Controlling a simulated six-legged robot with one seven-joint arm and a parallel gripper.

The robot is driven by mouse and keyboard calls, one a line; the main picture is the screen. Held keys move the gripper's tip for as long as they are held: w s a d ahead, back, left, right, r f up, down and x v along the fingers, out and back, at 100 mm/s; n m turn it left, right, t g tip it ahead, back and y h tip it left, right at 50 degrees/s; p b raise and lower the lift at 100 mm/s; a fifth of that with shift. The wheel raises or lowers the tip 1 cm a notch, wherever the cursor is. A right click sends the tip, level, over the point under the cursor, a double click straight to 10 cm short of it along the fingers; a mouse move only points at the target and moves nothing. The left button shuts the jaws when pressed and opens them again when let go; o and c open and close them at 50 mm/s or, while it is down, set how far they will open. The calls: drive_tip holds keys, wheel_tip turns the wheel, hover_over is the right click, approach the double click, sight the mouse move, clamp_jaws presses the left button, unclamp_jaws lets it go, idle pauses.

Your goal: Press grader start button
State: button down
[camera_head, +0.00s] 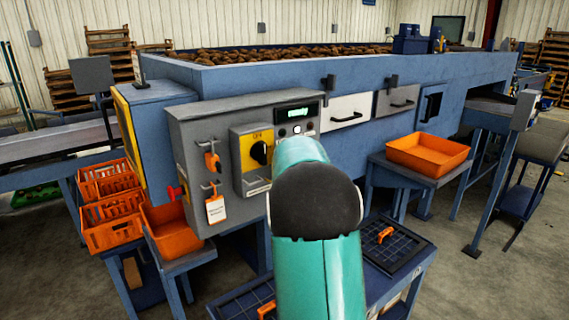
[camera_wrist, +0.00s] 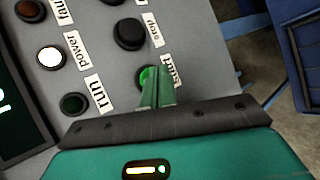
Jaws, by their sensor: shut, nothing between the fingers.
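The green start button (camera_wrist: 146,76) is on the grey control panel (camera_wrist: 98,22), beside a white label (camera_wrist: 170,71) reading "start". My gripper (camera_wrist: 159,70) is shut and empty, and its fingertips lie over the button and hide part of it. I cannot tell whether they touch it. A black button (camera_wrist: 129,34) with a label that seems to read "stop" sits above it. In the head view, the grader's control box (camera_head: 188,127) has a lit display (camera_head: 294,113) reading "ready"; my arm hides the start button there.
Lamps for power (camera_wrist: 50,57), lit white, and run (camera_wrist: 72,103), dark green, sit left of the buttons. A yellow switch plate (camera_head: 243,146) and orange padlocks (camera_head: 212,162) are on the box. An orange tray (camera_head: 429,154) stands to the right, orange crates (camera_head: 108,180) to the left.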

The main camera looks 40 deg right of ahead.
drive_tip(key=shift+w+a+f, duration=0.15)
drive_tip(key=shift+w+a, duration=0.1)
drive_tip(key=shift+w, duration=0.25)
drive_tip(key=shift+s, duration=0.15)
drive_tip(key=s, duration=0.5)
drive_tip(key=shift+s+a, duration=0.1)
drive_tip(key=shift+s, duration=0.3)
idle(0.6)
